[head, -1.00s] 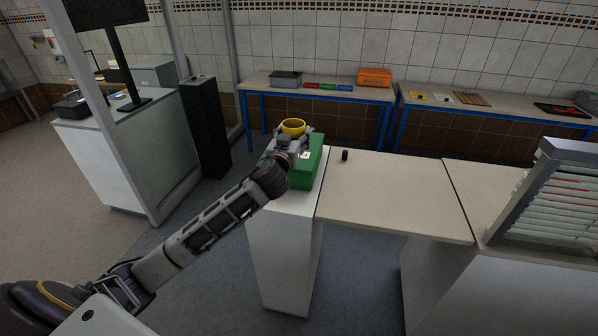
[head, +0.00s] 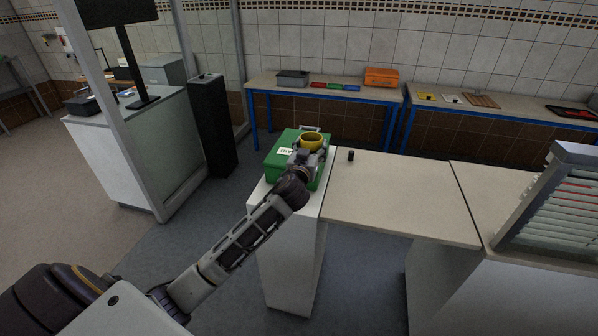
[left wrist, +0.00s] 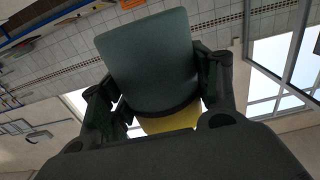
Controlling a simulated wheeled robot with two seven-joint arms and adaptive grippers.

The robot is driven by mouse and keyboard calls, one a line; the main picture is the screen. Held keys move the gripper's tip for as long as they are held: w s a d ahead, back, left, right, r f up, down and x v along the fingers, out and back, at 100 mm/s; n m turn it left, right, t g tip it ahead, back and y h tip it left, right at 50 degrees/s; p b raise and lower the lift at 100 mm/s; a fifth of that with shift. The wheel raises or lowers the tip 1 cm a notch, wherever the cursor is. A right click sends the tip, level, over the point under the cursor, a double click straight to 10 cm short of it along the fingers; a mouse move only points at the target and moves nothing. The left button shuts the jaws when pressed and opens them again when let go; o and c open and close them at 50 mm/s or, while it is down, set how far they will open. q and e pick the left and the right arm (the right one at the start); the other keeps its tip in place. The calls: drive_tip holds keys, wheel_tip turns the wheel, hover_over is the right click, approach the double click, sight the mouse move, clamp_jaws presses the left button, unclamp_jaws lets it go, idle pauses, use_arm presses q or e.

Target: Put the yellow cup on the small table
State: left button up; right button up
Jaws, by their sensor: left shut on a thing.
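The yellow cup (head: 312,139) is held upright at the end of my left arm, over the right part of a green box in the head view. My left gripper (head: 311,150) is shut on the cup. In the left wrist view a strip of yellow (left wrist: 170,123) shows between the gripper's fingers (left wrist: 160,105), behind a large dark grey-green shape that I cannot identify. The narrow white stand (head: 291,262) under the green box may be the small table; I cannot tell for sure. My right gripper is not in view.
The green box (head: 280,157) sits on the white stand. A beige counter (head: 400,195) with a small black object (head: 351,155) adjoins it at the right, mostly clear. Blue-legged tables (head: 350,92) stand along the back wall. A black tower (head: 212,125) stands at the left.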

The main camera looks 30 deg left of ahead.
use_arm(q)
drive_tip(key=shift+f, duration=0.1)
idle(0.6)
hover_over(309, 201)
wheel_tip(309, 201, down, 12)
drive_tip(key=f, duration=0.1)
drive_tip(key=shift+s+f, duration=0.1)
drive_tip(key=shift+f, duration=0.4)
drive_tip(key=shift+f+b, duration=0.35)
drive_tip(key=shift+f, duration=1.55)
drive_tip(key=shift+f, duration=0.1)
drive_tip(key=o, duration=1.3)
